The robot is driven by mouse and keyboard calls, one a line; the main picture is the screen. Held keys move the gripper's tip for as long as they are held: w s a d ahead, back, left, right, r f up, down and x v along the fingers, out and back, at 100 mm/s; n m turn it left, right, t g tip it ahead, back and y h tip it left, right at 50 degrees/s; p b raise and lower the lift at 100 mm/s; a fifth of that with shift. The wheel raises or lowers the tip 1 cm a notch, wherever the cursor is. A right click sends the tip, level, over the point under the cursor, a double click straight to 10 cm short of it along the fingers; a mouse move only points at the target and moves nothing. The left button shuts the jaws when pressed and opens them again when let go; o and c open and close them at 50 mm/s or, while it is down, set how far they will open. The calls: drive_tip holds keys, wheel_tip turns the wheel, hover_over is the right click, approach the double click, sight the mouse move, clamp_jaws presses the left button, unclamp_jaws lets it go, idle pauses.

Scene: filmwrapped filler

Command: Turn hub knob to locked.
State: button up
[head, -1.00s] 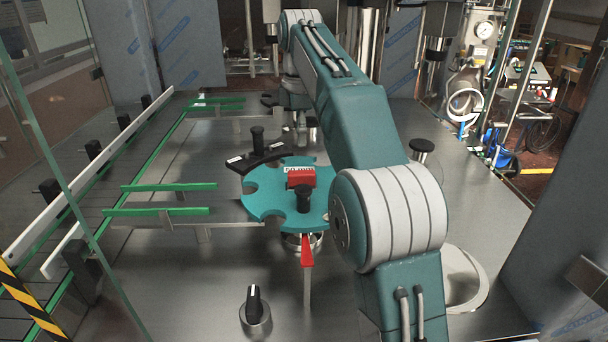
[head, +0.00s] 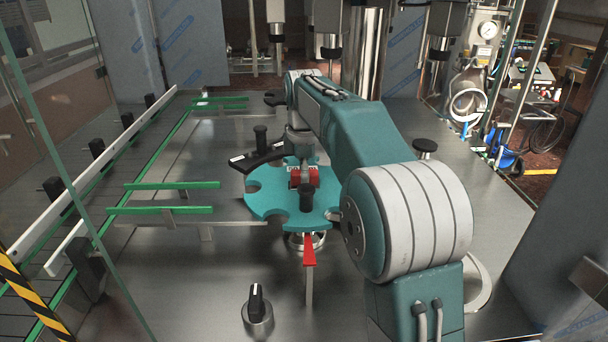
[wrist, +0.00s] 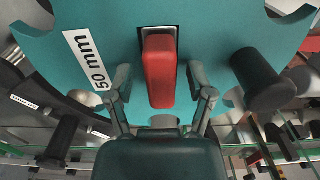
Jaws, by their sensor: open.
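The red knob (wrist: 159,68), which I take for the hub knob, is a raised bar at the middle of the teal star wheel (wrist: 215,22). It also shows in the head view (head: 312,178), partly hidden by my gripper. A "50 mm" label (wrist: 83,60) lies beside it on the wheel. My gripper (wrist: 160,84) is open over the wheel. Its fingers stand on either side of the red bar, with a visible gap on both sides in the wrist view. In the head view my gripper (head: 302,160) is just above the knob. No locked marking is readable.
A black post knob (head: 306,193) stands on the wheel's near side, and another (head: 260,134) on the dark guide behind. A red lever (head: 309,250) hangs below the wheel. A black selector (head: 257,303) stands in front. Green rails (head: 160,210) lie left.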

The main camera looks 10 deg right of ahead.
drive_tip(key=shift+c, duration=0.3)
clamp_jaws()
drive_tip(key=m, duration=0.4)
drive_tip(key=shift+m, duration=0.3)
drive_tip(key=m, duration=0.4)
drive_tip(key=shift+f, duration=0.1)
drive_tip(key=m, duration=0.5)
drive_tip(key=shift+m, duration=2.1)
